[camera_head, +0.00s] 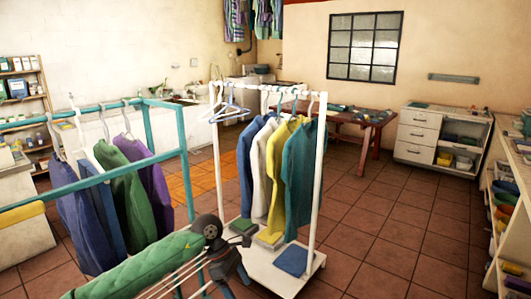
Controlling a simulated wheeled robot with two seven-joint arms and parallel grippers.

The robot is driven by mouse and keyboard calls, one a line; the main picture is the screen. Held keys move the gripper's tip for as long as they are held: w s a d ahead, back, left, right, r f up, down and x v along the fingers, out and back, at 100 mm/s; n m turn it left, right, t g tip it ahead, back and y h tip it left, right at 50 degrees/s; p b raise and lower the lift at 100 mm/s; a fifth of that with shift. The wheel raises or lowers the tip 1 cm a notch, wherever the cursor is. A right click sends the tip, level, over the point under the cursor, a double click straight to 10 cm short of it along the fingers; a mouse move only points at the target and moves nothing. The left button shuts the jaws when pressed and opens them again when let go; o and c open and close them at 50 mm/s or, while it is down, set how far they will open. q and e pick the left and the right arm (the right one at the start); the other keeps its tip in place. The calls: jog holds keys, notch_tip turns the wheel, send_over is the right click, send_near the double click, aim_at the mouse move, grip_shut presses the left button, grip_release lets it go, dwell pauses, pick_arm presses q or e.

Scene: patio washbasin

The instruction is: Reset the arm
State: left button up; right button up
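The task names no object.
A teal rack (150,125) with hanging clothes stands at left. A white rack (313,180) with several garments stands in the middle, a blue folded cloth (292,261) on its base. Shelves (508,210) line the right. Tiled floor (400,240) is clear between.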

pick_arm(q)
jog(key=s+d+r+n+t+h, duration=0.2)
jog(key=d+r+n+t+h, duration=0.15)
jog(key=d+n+h, duration=0.9)
jog(key=w+a+f+n+t, duration=0.3)
jog(key=w+n+t, duration=0.1)
jog(key=n+t, duration=0.9)
jog(key=s+a+f+n+t+y, duration=0.1)
jog(key=s+a+f+n+y, duration=0.1)
jog(key=a+f+n+y, duration=0.6)
jog(key=s+a+f+n+t+y, duration=0.1)
jog(key=a+f+n+y, duration=0.2)
jog(key=f+n+y, duration=0.5)
jog(key=s+a+f+n+g, duration=0.45)
jog(key=s+f+n, duration=0.35)
jog(key=f, duration=0.5)
jog(key=s+a+f+n+g, duration=0.1)
jog(key=s+f+g, duration=0.3)
jog(key=s, duration=0.9)
jog(key=s+a+f+n+g, duration=0.1)
jog(key=s+f+n+g, duration=0.3)
jog(key=s+f, duration=0.5)
jog(key=s+g+y, duration=0.1)
jog(key=s, duration=0.3)
jog(key=shift+s+a+f+g, duration=0.2)
jog(key=shift+a+g, duration=0.1)
jog(key=shift+a, duration=0.05)
